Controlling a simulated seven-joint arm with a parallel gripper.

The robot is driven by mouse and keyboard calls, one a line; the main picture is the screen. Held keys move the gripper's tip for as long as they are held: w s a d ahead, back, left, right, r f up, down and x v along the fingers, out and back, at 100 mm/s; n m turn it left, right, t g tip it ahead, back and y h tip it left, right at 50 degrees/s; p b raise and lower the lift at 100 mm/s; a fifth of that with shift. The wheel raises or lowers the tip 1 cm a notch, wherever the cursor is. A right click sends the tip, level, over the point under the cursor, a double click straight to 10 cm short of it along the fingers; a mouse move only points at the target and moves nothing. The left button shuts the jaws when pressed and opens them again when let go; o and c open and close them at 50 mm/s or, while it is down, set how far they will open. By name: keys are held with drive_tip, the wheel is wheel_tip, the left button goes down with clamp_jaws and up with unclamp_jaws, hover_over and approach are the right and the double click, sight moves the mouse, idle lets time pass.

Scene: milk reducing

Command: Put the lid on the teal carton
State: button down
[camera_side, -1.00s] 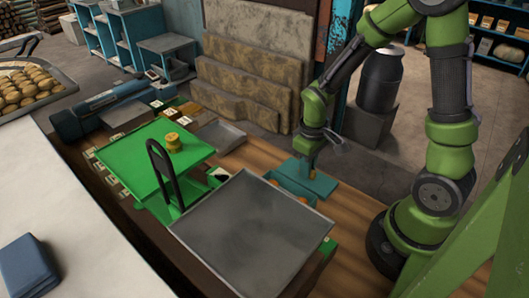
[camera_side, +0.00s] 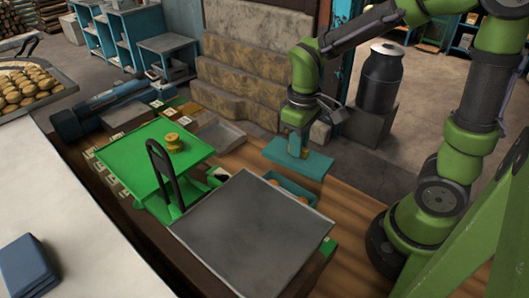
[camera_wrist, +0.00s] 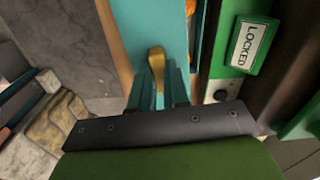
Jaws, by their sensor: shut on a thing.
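My gripper (camera_side: 302,150) is shut on the brass knob (camera_wrist: 156,58) of a flat teal lid (camera_side: 285,158). The lid is held in the air, about level, above and behind the carton in the side view. In the wrist view the lid (camera_wrist: 135,30) fills the upper middle, with the fingers on its knob. The open teal carton (camera_side: 311,196) stands on the wooden bench below, next to the grey pan. Orange-brown round things show inside it; the lid and the pan's edge hide part of it.
A large grey scale pan (camera_side: 250,230) lies in front of the carton. A green tray (camera_side: 150,155) with brass weights (camera_side: 174,142) and a black upright handle stand to the left. A green "LOCKED" sign (camera_wrist: 249,45) is at the right in the wrist view. Bench right of the carton is clear.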

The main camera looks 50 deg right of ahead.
drive_tip(key=a+f+m, duration=0.1)
drive_tip(key=a+f, duration=0.3)
drive_tip(key=f, duration=0.1)
drive_tip(key=shift+s+a, duration=0.15)
drive_tip(key=shift+s, duration=0.05)
idle(0.5)
drive_tip(key=shift+f, duration=0.95)
idle(2.0)
drive_tip(key=c, duration=1)
unclamp_jaws()
drive_tip(key=shift+c, duration=0.2)
drive_tip(key=shift+o, duration=0.3)
drive_tip(key=o, duration=0.5)
